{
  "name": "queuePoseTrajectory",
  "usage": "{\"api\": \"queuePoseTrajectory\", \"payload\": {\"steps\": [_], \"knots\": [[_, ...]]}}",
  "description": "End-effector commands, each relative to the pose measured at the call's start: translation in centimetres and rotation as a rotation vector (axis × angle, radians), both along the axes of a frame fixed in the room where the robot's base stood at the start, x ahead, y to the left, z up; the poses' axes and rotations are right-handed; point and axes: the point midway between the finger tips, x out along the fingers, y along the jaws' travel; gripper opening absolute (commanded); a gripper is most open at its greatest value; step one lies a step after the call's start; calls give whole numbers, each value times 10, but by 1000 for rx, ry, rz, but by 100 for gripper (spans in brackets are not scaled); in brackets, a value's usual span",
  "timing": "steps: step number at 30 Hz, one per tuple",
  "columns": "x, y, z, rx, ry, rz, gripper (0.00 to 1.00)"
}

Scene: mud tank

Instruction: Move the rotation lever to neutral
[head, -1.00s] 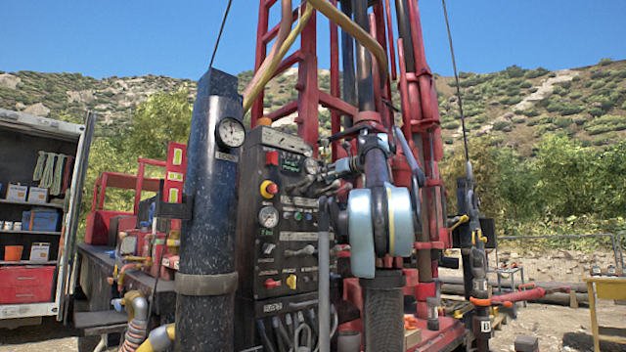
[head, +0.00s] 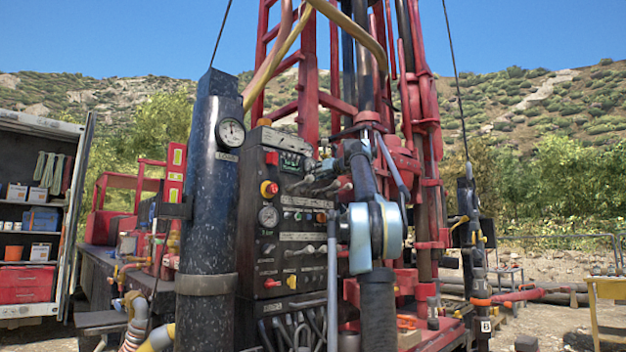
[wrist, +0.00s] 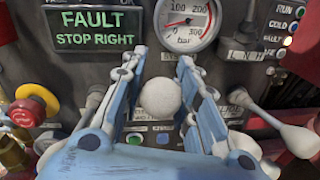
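My gripper (wrist: 160,85) is open in the wrist view, its blue-grey fingers on either side of a pale round lever knob (wrist: 161,97). The knob lies between the fingers with small gaps beside it. The knob's shaft and most of the label below it are hidden, so I cannot read whether this is the rotation lever. In the head view my arm reaches in front of the control panel (head: 268,252), and its bank of levers (head: 325,182) is partly covered.
Another lever (wrist: 296,139) leans right near an "L N H" plate. A dark speckled column (head: 207,200) stands left of the panel.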

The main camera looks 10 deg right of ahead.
Motion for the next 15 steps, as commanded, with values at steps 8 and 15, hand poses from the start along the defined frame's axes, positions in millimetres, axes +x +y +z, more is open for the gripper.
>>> {"api": "queuePoseTrajectory", "payload": {"steps": [8, 15], "knots": [[12, 7, 0, 0, 0, 0, 28], [13, 8, 0, -1, 0, 0, 28]]}}
